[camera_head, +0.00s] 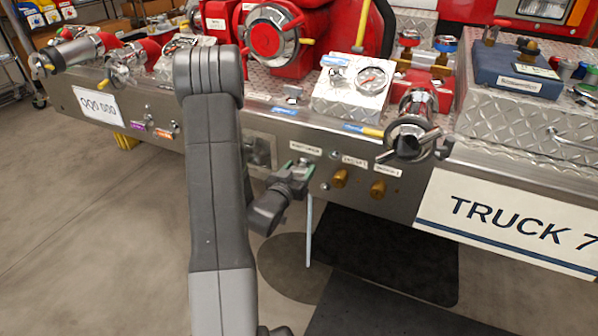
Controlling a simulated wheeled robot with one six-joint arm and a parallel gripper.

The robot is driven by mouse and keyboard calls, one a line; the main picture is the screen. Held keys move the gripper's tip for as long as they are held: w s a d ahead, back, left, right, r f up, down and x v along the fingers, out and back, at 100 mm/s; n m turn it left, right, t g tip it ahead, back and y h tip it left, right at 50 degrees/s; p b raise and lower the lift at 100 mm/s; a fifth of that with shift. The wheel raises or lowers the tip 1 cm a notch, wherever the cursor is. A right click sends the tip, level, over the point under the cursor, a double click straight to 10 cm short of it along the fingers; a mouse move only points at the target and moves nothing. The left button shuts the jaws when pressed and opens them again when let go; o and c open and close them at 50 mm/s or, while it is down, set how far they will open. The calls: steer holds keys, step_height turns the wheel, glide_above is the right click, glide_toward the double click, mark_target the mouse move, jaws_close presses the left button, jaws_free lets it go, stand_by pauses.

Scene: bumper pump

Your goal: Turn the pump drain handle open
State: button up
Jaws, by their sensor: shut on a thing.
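My gripper (299,169) is at the front face of the bumper panel (225,142), just below a small white label (305,148) whose text is too small to read surely. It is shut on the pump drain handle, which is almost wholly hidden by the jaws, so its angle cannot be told. A thin pale blue vertical strip (309,232) hangs below the gripper toward the floor. I cannot tell whether it is water or a tube.
Two brass caps (340,177) (378,188) sit right of my gripper. A chrome outlet (411,135) juts out farther right, above the TRUCK 7 sign (515,222). A gauge box (352,95) stands on the deck above. A dark mat (385,262) lies on the floor below.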

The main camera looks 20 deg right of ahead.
steer(key=n, duration=0.3)
steer(key=shift+w, duration=0.1)
steer(key=o, duration=1)
steer(key=v, duration=1.4)
steer(key=shift+d, duration=0.1)
